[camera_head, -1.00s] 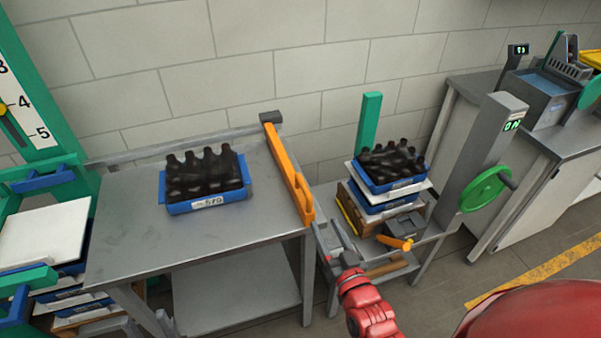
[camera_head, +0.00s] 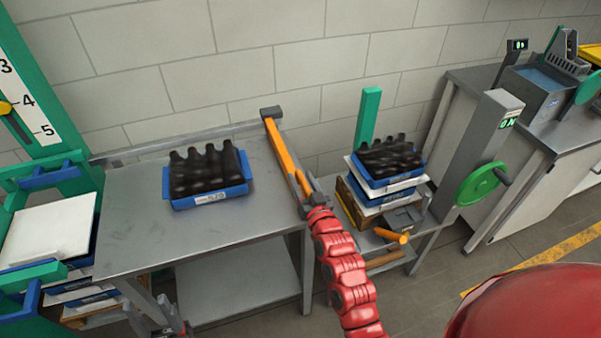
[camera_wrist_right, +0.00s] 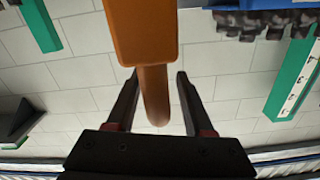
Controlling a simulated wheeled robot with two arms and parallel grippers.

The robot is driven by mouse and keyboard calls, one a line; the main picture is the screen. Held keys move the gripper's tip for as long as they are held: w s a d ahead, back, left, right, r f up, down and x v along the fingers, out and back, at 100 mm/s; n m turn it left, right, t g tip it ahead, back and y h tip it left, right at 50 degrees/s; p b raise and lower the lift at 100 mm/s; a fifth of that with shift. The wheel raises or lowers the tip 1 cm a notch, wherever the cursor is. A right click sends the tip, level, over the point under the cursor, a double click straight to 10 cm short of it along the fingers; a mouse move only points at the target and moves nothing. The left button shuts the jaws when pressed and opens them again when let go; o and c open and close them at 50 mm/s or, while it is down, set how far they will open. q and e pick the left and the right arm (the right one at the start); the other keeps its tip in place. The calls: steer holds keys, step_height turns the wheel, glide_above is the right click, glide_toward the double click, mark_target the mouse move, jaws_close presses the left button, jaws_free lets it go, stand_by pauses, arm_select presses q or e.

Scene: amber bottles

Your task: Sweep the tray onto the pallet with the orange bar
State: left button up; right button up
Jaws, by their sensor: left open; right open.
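The blue tray (camera_head: 228,194) of dark bottles stands on the grey metal table (camera_head: 150,240). The orange bar (camera_head: 280,149) lies along the table's right edge, to the right of the tray and apart from it. My right gripper (camera_head: 308,188) is at the bar's near end. The pallet (camera_head: 350,209) to the right carries stacked trays, the top one (camera_head: 375,178) full of bottles. My left gripper (camera_head: 174,322) is open, low before the table.
A green post (camera_head: 368,116) stands behind the pallet stack. A grey column with a green handwheel (camera_head: 479,184) is on the right. Another stack with a white sheet (camera_head: 45,232) and green frame stands at left. The table around the tray is clear.

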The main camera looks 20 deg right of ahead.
steer(key=shift+w, duration=0.65)
jaws_close()
stand_by(1.0)
